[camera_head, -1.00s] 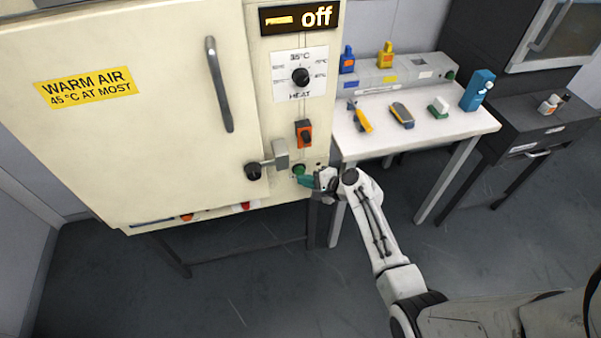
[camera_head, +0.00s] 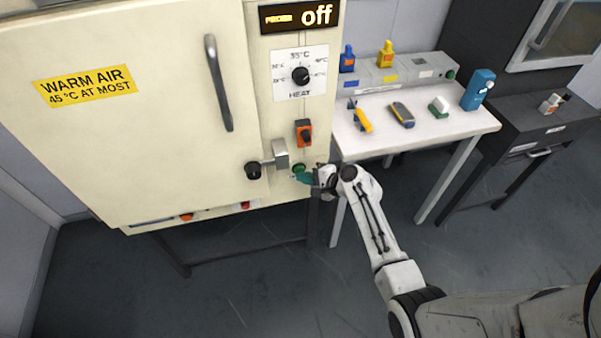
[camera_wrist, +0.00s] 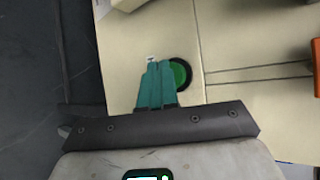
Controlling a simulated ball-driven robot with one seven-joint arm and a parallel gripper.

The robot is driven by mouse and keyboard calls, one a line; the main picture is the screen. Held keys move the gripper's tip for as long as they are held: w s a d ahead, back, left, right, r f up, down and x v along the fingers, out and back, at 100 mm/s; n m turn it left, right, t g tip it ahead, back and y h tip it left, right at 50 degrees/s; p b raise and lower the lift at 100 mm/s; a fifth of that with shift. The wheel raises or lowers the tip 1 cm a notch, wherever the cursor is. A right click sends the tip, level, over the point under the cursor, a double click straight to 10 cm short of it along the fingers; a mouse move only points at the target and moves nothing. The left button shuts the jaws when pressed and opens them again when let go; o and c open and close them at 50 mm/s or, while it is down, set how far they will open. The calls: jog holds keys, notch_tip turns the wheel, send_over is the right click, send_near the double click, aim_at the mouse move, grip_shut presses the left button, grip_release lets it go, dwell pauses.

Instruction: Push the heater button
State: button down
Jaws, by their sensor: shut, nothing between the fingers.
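The heater is a cream cabinet (camera_head: 150,150) with a yellow warm air label, and its display (camera_head: 300,17) reads off. A round green button (camera_head: 299,169) with a dark rim sits low on its right panel; it also shows in the wrist view (camera_wrist: 181,74). My gripper (camera_head: 303,178) is shut, with teal fingers and nothing between them. In the wrist view the fingertips (camera_wrist: 158,64) lie over the panel, overlapping the button's left edge. I cannot tell whether they touch it.
A white table (camera_head: 440,125) with tools and bottles stands to the right. The floor in front is clear.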

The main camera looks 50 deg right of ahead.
jog(key=shift+w+d, duration=0.1)
dwell(0.5)
jog(key=shift+s+a, duration=0.35)
jog(key=shift+s, duration=0.15)
jog(key=shift+s+p, duration=0.1)
jog(key=shift+p, duration=0.2)
jog(key=shift+s+a+p, duration=0.4)
jog(key=shift+s+a, duration=0.15)
jog(key=shift+s, duration=0.25)
jog(key=shift+s+a+p, duration=0.45)
jog(key=shift+s+a, duration=0.1)
jog(key=shift+s, duration=0.25)
jog(key=shift+s+a+p, duration=0.4)
jog(key=shift+s+a, duration=0.15)
jog(key=shift+s, duration=0.25)
